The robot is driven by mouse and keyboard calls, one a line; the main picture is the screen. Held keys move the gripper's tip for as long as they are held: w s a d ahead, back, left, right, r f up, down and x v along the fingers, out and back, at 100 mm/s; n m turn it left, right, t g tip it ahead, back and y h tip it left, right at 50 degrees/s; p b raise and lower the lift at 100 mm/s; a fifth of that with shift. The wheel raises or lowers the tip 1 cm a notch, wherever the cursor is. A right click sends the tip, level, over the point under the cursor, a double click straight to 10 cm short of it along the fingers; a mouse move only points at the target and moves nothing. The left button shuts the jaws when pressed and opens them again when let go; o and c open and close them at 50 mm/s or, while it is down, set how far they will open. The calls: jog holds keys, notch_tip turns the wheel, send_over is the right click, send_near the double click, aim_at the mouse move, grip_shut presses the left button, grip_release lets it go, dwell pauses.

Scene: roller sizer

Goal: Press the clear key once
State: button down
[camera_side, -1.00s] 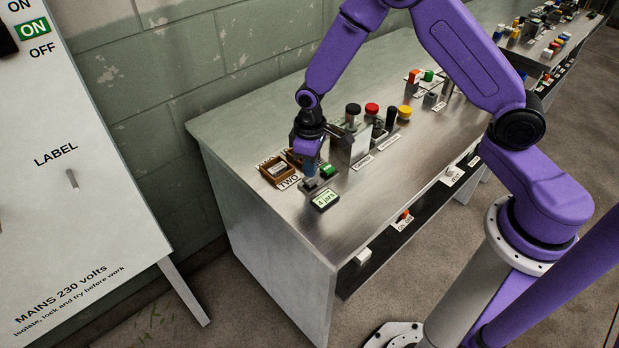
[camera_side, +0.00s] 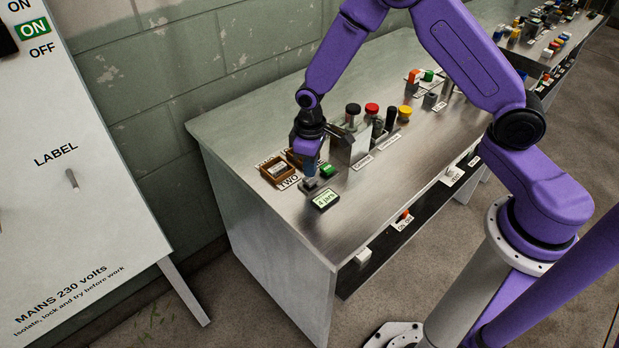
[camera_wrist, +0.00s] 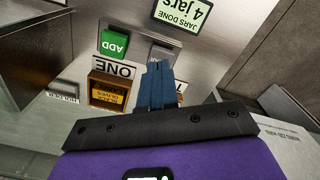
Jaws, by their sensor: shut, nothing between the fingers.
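My gripper (camera_side: 309,172) is shut, with its blue fingertips pointing down over a grey key (camera_side: 310,184) on the metal bench. In the wrist view the fingertips (camera_wrist: 158,72) partly cover this grey key (camera_wrist: 162,54); its lettering is unreadable, and I cannot tell whether the tips touch it. The green ADD key (camera_wrist: 113,43) sits beside it, and also shows in the side view (camera_side: 328,170). The display (camera_wrist: 181,14) reads "4 jars" under JARS DONE; it stands in front of the keys in the side view (camera_side: 325,200).
A brown wooden holder (camera_wrist: 108,91) labelled ONE is close to the fingers, and another holder (camera_side: 278,171) is by the TWO label. A metal upright (camera_side: 345,150) and several coloured knobs stand to the right. The bench's front left is clear.

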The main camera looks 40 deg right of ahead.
aim_at(310, 179)
jog(key=shift+f, duration=0.95)
dwell(0.4)
dwell(0.3)
jog(key=shift+r, duration=0.95)
dwell(0.3)
jog(key=shift+r, duration=2.45)
